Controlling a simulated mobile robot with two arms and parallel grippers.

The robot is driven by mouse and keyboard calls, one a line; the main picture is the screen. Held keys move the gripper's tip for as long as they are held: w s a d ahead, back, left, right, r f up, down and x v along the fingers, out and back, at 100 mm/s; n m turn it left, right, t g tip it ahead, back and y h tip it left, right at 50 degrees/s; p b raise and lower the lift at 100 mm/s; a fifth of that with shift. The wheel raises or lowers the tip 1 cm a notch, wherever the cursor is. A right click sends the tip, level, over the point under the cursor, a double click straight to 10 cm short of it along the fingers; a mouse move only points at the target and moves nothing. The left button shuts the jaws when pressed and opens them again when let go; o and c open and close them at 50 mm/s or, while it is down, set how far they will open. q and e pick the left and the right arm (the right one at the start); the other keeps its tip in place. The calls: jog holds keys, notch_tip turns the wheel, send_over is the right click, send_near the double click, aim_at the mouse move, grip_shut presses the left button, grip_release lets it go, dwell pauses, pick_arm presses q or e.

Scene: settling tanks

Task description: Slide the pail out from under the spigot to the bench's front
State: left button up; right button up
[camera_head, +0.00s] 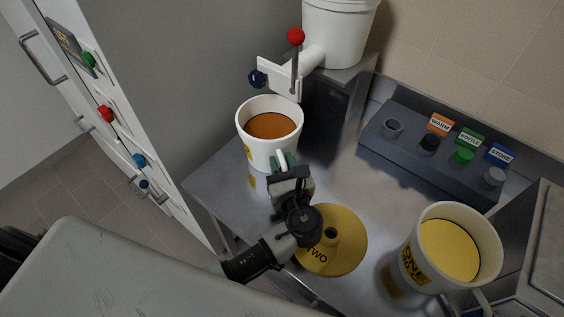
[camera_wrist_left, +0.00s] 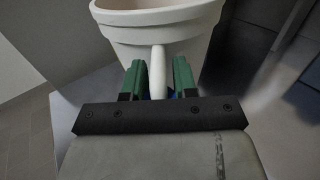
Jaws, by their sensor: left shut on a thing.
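The white pail (camera_head: 255,148) with brownish-orange liquid stands upright on the metal bench, in front of the spigot (camera_head: 296,75). Its rim is just below and left of the spigot's end. My left gripper (camera_head: 283,163) is shut on the pail's handle, at the side facing me. In the left wrist view the pale handle (camera_wrist_left: 158,70) stands between the two green fingers (camera_wrist_left: 158,82), with the pail (camera_wrist_left: 160,28) just beyond. The spigot has a red-knobbed lever and a dark blue knob, and comes from a white tank (camera_head: 338,35). My right gripper is not in view.
A yellow disc marked TWO (camera_head: 345,250) lies on the bench (camera_head: 345,185) right of my left gripper. A white mug of yellow liquid (camera_head: 413,262) stands at the right. A dark panel with labelled knobs (camera_head: 400,158) is at the back. A cabinet with coloured knobs (camera_head: 95,110) stands left.

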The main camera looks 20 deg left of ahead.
pick_arm(q)
jog(key=shift+s+a+p, duration=0.25)
jog(key=shift+s+p, duration=0.2)
jog(key=shift+s, duration=0.25)
jog(key=shift+s+a+p, duration=0.2)
jog(key=shift+s+p, duration=0.25)
jog(key=shift+s, duration=0.2)
jog(key=shift+s+a+p, duration=0.25)
jog(key=shift+s+p, duration=0.2)
jog(key=shift+s, duration=0.25)
grip_shut()
jog(key=shift+s+a+p, duration=0.3)
jog(key=shift+s+p, duration=0.15)
jog(key=shift+s, duration=0.35)
jog(key=shift+s+a+p, duration=0.3)
jog(key=shift+s+p, duration=0.1)
jog(key=shift+s, duration=0.45)
jog(key=shift+s+a+p, duration=0.3)
jog(key=shift+s+p, duration=0.15)
jog(key=shift+s, duration=0.35)
jog(key=shift+p, duration=0.3)
jog(key=o, duration=1.1)
grip_release()
